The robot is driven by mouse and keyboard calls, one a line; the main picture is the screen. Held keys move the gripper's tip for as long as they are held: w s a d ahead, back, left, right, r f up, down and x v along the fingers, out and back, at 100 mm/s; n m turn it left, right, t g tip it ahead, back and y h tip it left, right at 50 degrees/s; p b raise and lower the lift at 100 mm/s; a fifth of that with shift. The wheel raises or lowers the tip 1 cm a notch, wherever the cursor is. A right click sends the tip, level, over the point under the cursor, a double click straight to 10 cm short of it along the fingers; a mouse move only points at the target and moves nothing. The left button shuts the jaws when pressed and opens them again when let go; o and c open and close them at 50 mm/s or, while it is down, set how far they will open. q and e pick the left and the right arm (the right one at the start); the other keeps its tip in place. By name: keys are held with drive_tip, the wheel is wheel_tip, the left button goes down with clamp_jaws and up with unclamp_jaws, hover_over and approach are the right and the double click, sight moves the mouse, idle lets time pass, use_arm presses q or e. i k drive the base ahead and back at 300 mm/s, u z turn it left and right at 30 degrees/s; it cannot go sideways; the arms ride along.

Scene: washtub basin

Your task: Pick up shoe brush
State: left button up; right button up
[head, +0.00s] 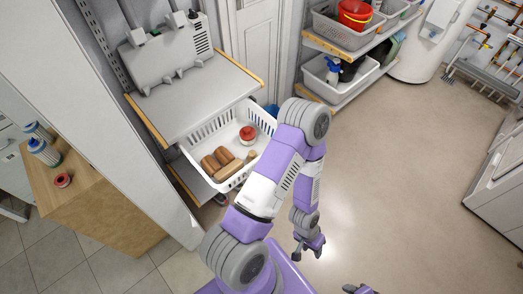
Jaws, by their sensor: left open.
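Brown brush-like pieces (217,160) lie in the near part of a white slatted basket (210,131). The shoe brush appears to be among them, but they are too small to tell which it is. My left gripper (308,250) is open and empty, pointing down over the floor, to the right of and apart from the basket. My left arm passes in front of the basket's right side and hides part of it. A small part of what seems to be my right gripper (357,289) shows at the bottom edge; its fingers are mostly cut off.
A red and white tin (247,135) is also in the basket. A grey shelf board (195,98) with a grey unit (168,55) overhangs the basket. A wooden cabinet (92,200) stands left, past a white panel. The floor (400,190) at right is clear.

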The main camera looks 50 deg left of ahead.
sight(224, 174)
drive_tip(key=i, duration=1)
drive_tip(key=u, duration=2.25)
